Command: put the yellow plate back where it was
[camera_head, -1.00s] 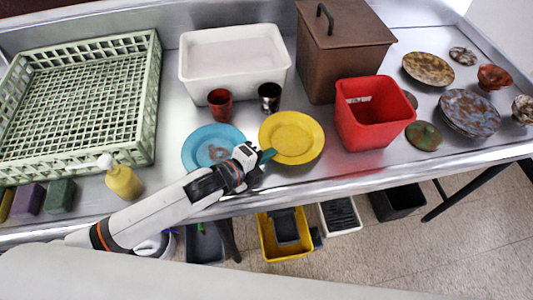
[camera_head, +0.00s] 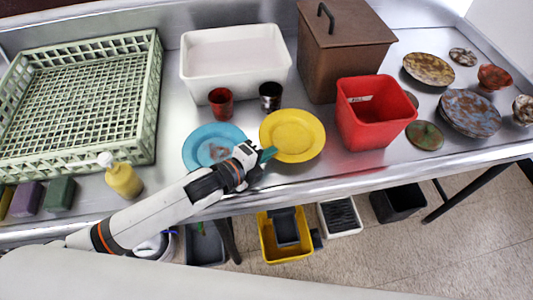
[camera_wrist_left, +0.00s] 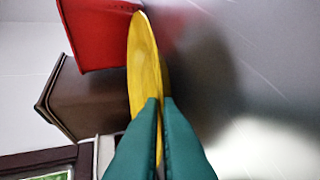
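The yellow plate (camera_head: 293,133) is in the middle of the metal counter, right of the blue plate (camera_head: 213,148) and left of the red bin. My left gripper (camera_head: 267,156) is at its near left rim. In the left wrist view, the green fingers (camera_wrist_left: 160,103) stand close together with the plate's rim between them, and the plate (camera_wrist_left: 146,65) shows nearly edge-on. A dark shadow lies on the counter beside it; I cannot tell how far it is off the surface. The blue plate is partly hidden behind my gripper. My right gripper is not in view.
A red cup (camera_head: 221,101) and dark cup (camera_head: 270,96) stand behind the plates, before a white tub (camera_head: 235,80). The red bin (camera_head: 372,115) and brown box (camera_head: 343,60) stand to the right. A green rack (camera_head: 150,110) and yellow bottle (camera_head: 124,181) are left.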

